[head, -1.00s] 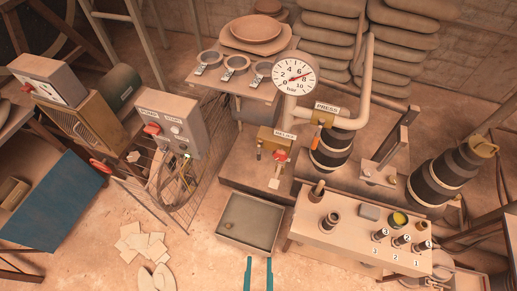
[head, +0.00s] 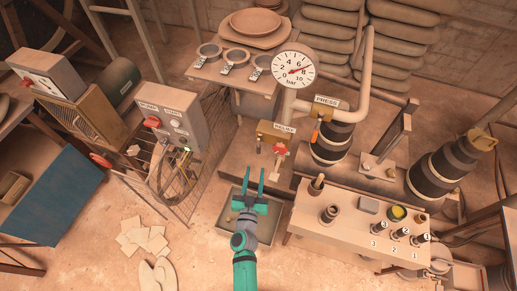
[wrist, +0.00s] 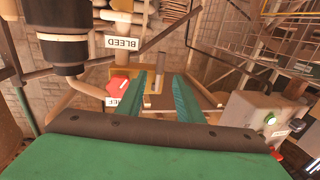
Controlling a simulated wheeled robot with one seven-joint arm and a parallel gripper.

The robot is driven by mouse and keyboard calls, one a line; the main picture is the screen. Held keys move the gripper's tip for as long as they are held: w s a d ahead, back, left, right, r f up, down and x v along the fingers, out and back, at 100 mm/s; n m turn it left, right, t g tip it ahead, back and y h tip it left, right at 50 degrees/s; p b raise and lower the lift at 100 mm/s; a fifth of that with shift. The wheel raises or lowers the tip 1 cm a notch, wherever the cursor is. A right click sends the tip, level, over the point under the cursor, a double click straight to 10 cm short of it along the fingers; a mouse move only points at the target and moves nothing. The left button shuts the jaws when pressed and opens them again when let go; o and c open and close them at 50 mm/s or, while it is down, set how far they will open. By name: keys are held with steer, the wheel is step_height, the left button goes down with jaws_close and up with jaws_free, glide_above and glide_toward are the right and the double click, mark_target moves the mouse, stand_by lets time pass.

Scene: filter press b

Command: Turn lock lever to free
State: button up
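A yellow box (head: 273,131) with a white label stands on a plinth below the gauge. A red handle (head: 280,149) with a pale tag under it hangs at its right front. A small dark lever (head: 260,143) sticks out at its left front. I cannot tell which is the lock lever. My gripper (head: 254,177) is open and empty, its teal fingers pointing at the box front from below, apart from it. In the wrist view, my gripper (wrist: 159,78) frames an upright bar, and the red handle (wrist: 118,86) shows left of the fingers, partly hidden.
An orange handle (head: 315,133) sits under the PRESS label. A gauge (head: 294,70) stands on a pipe above the box. A tray (head: 231,227) lies below my gripper. A bench (head: 345,237) with several plugs is to the right, a control cabinet (head: 170,118) to the left.

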mark_target(258, 151)
steer(key=w, duration=0.4)
steer(key=w+d, duration=0.1)
steer(key=w, duration=0.7)
steer(key=shift+d, duration=0.15)
jaws_close()
